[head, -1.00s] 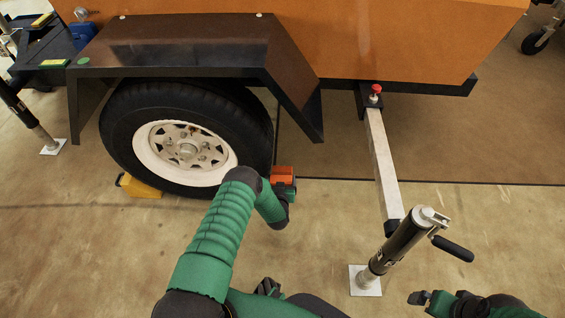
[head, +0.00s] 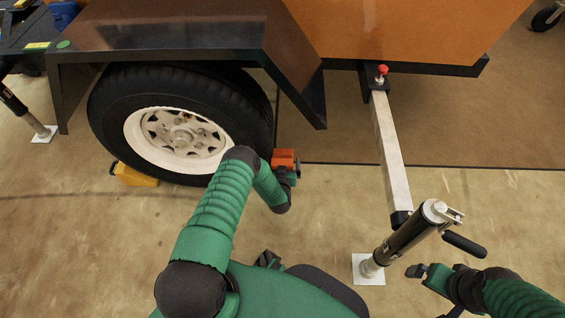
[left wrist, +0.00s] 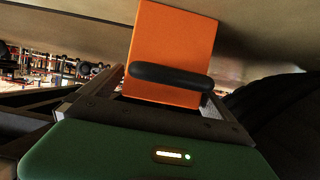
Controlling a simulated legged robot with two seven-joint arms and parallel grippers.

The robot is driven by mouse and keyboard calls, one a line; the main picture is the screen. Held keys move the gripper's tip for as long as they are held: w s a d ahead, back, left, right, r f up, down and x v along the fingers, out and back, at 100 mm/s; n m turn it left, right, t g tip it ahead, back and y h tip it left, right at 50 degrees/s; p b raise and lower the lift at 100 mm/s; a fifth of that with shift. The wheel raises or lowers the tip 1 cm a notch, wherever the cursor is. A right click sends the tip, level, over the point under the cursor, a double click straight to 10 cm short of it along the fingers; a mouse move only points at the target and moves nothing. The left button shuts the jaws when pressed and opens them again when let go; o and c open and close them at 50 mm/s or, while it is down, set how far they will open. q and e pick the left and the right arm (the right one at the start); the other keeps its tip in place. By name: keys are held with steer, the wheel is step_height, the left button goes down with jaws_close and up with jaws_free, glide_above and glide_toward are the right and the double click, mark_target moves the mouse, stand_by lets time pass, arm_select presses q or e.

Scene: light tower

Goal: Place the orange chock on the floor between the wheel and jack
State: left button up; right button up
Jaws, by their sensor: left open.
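The orange chock (head: 285,158) sits at the right side of the tyre, on the side toward the jack; whether it touches the tyre or rests fully on the floor is unclear. In the left wrist view the orange chock (left wrist: 172,45) stands ahead with a black bar handle across it. My left gripper (head: 283,176) is at the chock, its open fingers on either side of the handle. The wheel (head: 180,130) has a white rim. The jack (head: 405,242) stands upright on a white foot plate. My right gripper (head: 428,272) is beside the jack; its jaw state is unclear.
A yellow chock (head: 135,175) lies at the wheel's left side. A black fender (head: 165,40) overhangs the wheel, and a metal outrigger beam (head: 390,150) runs to the jack. Open floor (head: 335,205) lies between the wheel and jack.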

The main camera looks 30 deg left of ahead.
arm_select(q)
steer(key=shift+r, duration=0.1)
steer(key=p+v, duration=0.9)
steer(key=v, duration=0.3)
steer(key=w+d+r+m+h, duration=0.3)
steer(key=w+d+r+h, duration=0.2)
steer(key=w+r, duration=0.5)
steer(key=s+d+r+m+g+h, duration=0.1)
steer(key=s+d+r+g, duration=0.1)
steer(key=r, duration=0.3)
steer(key=s+d+r+m+g+h, duration=0.1)
steer(key=d+r, duration=0.1)
steer(key=r, duration=0.3)
steer(key=s+d+r+g, duration=0.1)
steer(key=s+r+g, duration=0.2)
steer(key=s+r, duration=0.4)
steer(key=s+d+r+m+g, duration=0.1)
steer(key=s+r, duration=0.7)
steer(key=s, duration=0.8)
steer(key=shift+d+g, duration=0.7)
steer(key=shift+g, duration=0.2)
